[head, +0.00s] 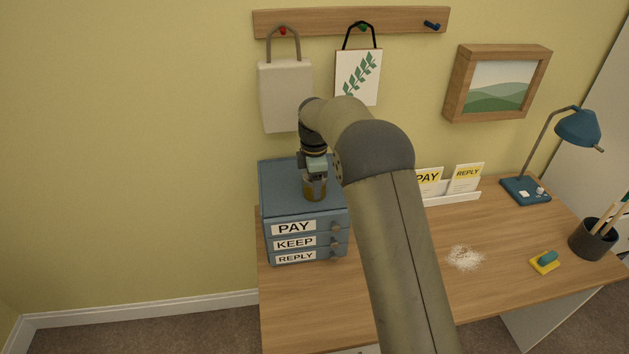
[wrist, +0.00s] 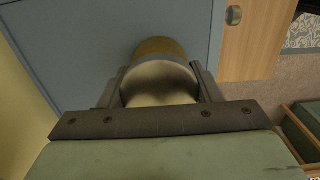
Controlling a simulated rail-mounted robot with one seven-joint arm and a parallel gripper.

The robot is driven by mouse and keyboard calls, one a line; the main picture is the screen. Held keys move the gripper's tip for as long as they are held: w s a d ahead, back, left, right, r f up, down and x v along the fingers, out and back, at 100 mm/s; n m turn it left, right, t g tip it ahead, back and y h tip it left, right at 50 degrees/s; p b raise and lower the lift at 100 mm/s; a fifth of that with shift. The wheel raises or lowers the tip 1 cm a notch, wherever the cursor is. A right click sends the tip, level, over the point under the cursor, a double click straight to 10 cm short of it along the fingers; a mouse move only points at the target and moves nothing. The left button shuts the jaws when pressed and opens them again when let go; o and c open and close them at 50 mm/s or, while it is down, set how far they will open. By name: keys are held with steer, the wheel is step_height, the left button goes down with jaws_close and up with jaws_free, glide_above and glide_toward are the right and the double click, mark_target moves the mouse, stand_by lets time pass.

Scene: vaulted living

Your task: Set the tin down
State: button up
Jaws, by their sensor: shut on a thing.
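The tin (head: 315,188) is a small brownish-gold cylinder. My gripper (head: 314,180) is shut on it, above the top of a blue drawer unit (head: 275,180). In the wrist view the tin (wrist: 160,80) sits between the two fingers of my gripper (wrist: 160,92), with the blue top (wrist: 90,40) beyond it. The tin looks upright. I cannot tell whether its base touches the blue top. The drawer fronts are labelled PAY, KEEP and REPLY from top to bottom, and all look closed.
The unit stands at the left end of a wooden desk (head: 300,310). A white powder patch (head: 464,258), a yellow and green sponge (head: 545,262), a dark pen cup (head: 593,239) and a blue lamp (head: 578,127) are to the right. A bag (head: 285,95) hangs on the wall close behind my gripper.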

steer(key=shift+f, duration=0.15)
steer(key=o, duration=1.1)
steer(key=shift+c, duration=0.2)
